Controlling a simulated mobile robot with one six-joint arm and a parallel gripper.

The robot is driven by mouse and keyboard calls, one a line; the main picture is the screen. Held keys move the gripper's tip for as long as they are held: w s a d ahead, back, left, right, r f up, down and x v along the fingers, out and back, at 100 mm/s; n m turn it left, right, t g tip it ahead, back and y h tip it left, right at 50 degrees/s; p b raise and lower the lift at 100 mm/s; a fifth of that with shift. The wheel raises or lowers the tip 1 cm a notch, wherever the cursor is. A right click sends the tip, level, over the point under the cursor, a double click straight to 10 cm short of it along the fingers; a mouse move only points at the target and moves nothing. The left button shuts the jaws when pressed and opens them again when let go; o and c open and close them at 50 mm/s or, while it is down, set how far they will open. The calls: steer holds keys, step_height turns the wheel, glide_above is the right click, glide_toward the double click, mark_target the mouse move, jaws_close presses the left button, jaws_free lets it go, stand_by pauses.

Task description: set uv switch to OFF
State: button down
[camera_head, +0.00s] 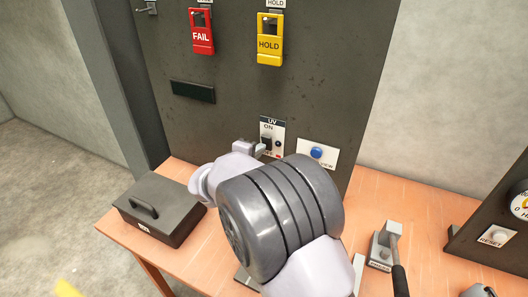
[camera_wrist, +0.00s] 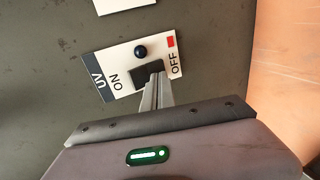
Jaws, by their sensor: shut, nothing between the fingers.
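The UV switch plate (camera_head: 279,127) is on the dark upright panel, just beyond my gripper (camera_head: 260,147). In the wrist view the white plate (camera_wrist: 104,65) appears turned sideways, with UV and ON at the left and OFF beside a red mark at the right. The black switch (camera_wrist: 148,70) sits between ON and OFF. My gripper (camera_wrist: 153,84) is shut and empty, its fingertips at the switch and covering part of it. I cannot tell whether they touch it or which way it is set. A dark round lamp (camera_wrist: 140,51) is beside the switch.
A blue button (camera_head: 317,152) is right of the UV plate. Red FAIL (camera_head: 202,36) and yellow HOLD (camera_head: 270,45) tags hang above. A dark lidded box (camera_head: 160,208) and a lever unit (camera_head: 382,250) stand on the wooden table (camera_head: 420,205).

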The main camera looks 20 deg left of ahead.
steer(key=shift+d+r, duration=0.15)
steer(key=shift+r, duration=0.85)
